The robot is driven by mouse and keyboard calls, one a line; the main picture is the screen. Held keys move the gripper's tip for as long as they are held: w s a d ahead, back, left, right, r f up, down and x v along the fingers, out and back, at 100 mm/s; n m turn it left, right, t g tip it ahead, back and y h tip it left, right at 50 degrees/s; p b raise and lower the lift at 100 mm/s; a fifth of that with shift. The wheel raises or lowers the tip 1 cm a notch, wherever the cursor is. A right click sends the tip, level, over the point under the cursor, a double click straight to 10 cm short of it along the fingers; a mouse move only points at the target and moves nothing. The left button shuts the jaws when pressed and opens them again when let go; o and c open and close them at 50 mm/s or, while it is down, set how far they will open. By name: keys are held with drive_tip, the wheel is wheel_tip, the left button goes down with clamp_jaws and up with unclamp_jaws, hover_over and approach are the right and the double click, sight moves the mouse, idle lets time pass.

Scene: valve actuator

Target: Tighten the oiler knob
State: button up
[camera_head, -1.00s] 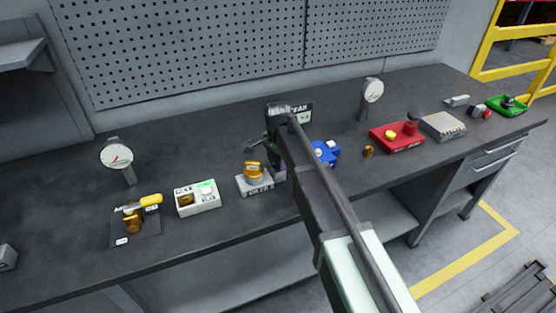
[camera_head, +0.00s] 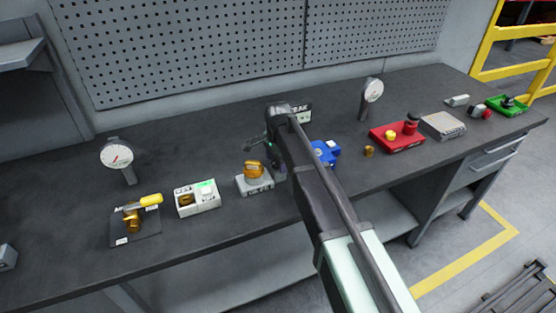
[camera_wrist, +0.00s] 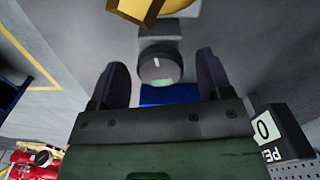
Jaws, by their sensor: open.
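A round dark knob with a white line on its face (camera_wrist: 160,65) shows in the wrist view, on a grey block; I take it for the oiler knob, though no label on it can be read. My gripper (camera_wrist: 162,63) is open, with one dark finger on each side of the knob and a clear gap to both. Whether the fingertips reach the knob's depth I cannot tell. In the head view my arm hides the knob, and my gripper is over the bench just behind the gold valve knob (camera_head: 254,169).
A blue fixture (camera_head: 326,153) stands right of my arm, and a small sign (camera_head: 301,114) behind it. Left are a white switch box (camera_head: 198,199), a yellow-handled valve (camera_head: 133,219) and a gauge (camera_head: 116,157). Right are another gauge (camera_head: 372,90) and a red box (camera_head: 397,139).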

wheel_tip(320, 180, up, 11)
drive_tip(key=p, duration=1)
drive_tip(key=shift+p, duration=0.35)
drive_tip(key=shift+f, duration=0.1)
